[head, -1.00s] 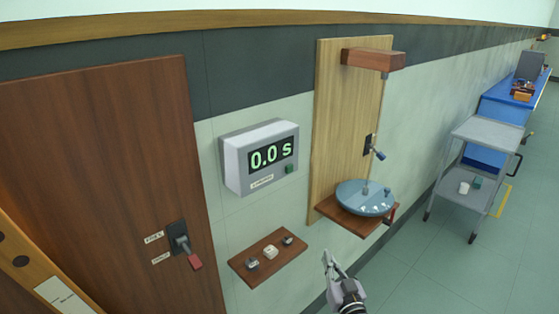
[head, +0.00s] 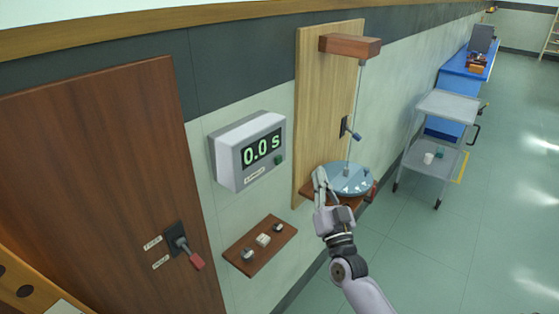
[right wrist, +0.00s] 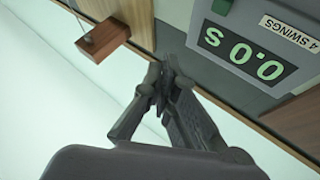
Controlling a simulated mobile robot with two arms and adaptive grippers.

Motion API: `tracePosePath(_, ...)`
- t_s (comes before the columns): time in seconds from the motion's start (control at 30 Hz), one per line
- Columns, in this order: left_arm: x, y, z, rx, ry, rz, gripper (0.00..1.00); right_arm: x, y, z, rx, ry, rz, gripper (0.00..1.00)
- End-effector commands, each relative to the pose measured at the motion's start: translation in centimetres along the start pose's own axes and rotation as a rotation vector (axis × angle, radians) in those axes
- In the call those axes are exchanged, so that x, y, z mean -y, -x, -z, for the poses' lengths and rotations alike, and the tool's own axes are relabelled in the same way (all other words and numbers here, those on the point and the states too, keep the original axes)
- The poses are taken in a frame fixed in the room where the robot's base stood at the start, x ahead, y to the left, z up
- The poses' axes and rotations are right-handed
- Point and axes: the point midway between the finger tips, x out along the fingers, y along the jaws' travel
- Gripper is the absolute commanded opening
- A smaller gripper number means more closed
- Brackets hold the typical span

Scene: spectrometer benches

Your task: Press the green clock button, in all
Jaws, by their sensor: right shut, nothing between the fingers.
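The grey clock box (head: 248,150) hangs on the wall and its display reads 0.0 s. Its green button (head: 279,160) is at the lower right of the box's front. My right gripper (head: 319,178) is shut and empty, to the right of and below the button, in front of the disc's left edge and apart from the clock. Its fingertips also show in the right wrist view (right wrist: 163,75). My left gripper is not in view.
A blue-grey disc (head: 346,180) hangs by a wire from a wooden block (head: 350,46) on a wooden board (head: 318,120). A small lever (head: 350,130) is beside the wire. A shelf with knobs (head: 260,246) is below the clock. A grey cart (head: 447,106) stands right.

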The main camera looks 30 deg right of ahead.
Motion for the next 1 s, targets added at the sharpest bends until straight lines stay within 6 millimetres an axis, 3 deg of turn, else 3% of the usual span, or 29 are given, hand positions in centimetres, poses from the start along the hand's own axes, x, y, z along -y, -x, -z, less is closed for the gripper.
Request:
tracePosePath(0.23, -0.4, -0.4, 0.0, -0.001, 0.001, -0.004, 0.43, 0.6, -0.9, -0.8, 0.0, -0.002, -0.001, 0.0)
tracePosePath(0.7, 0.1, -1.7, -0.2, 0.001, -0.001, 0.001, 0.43, 3.8, -5.2, -4.0, 0.001, -0.002, -0.001, 0.0)
tracePosePath(1.0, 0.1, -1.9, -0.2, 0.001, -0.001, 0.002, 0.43, 4.5, -6.1, -4.5, 0.002, 0.001, 0.001, 0.0)
